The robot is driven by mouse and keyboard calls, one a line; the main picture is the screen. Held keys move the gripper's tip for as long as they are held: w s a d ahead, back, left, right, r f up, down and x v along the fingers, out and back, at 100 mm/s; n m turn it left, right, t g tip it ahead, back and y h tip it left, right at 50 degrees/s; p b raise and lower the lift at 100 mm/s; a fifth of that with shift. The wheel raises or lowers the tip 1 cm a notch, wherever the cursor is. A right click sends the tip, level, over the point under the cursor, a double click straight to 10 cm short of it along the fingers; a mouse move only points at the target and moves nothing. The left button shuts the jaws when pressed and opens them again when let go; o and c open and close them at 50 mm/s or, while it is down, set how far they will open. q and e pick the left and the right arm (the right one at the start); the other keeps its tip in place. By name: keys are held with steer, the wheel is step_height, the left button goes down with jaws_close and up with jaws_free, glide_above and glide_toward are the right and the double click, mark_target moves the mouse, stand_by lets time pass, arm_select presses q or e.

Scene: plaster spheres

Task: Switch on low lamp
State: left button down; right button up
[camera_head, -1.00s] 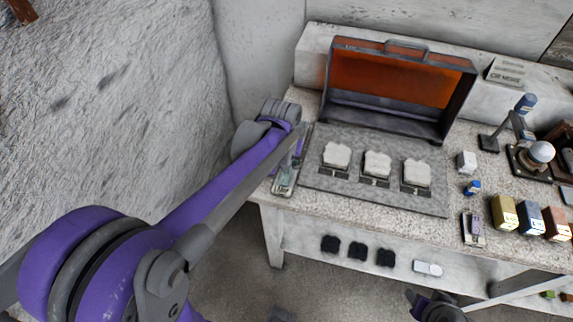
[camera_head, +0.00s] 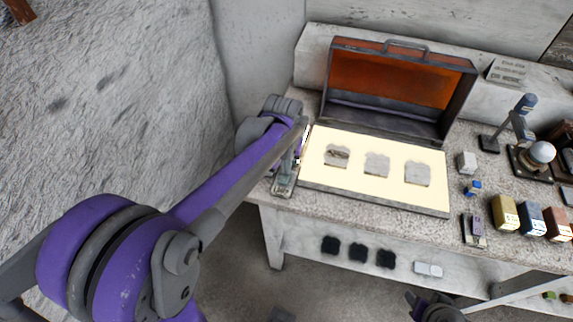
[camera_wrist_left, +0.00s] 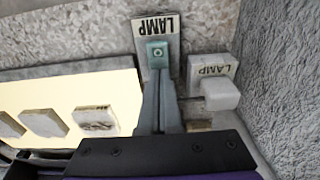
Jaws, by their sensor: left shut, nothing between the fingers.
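A flat light panel (camera_head: 320,175) in front of the open case glows pale yellow, with several rough plaster pieces on it. A switch plate marked LAMP (camera_head: 283,186) lies left of the panel; it also shows in the left wrist view (camera_wrist_left: 153,25). My left gripper (camera_head: 294,163) is shut and empty over this plate. Its narrow fingers (camera_wrist_left: 157,70) reach a teal part on the plate; I cannot tell whether they touch. A second LAMP plate (camera_wrist_left: 212,66) with a pale block sits beside it in the wrist view, hidden by my arm in the head view.
The open case (camera_head: 395,85) with an orange lining stands behind the panel. A microscope-like stand (camera_head: 520,125), a pale sphere (camera_head: 541,152), small coloured boxes (camera_head: 505,212) and a phone-like plate (camera_head: 473,230) are right. A rough wall closes off the left.

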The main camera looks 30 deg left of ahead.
arm_select(q)
steer(key=shift+s+d+r, duration=0.15)
steer(key=shift+s, duration=0.55)
steer(key=shift+w+r, duration=0.1)
steer(key=shift+r+p, duration=0.3)
steer(key=shift+p, duration=0.05)
steer(key=r+p, duration=0.2)
steer(key=r, duration=0.1)
steer(key=shift+w+r, duration=0.15)
steer(key=shift+w, duration=0.25)
step_height(320, 180, up, 10)
steer(key=w, duration=0.1)
steer(key=shift+w+a, duration=0.25)
steer(key=shift+a, duration=0.05)
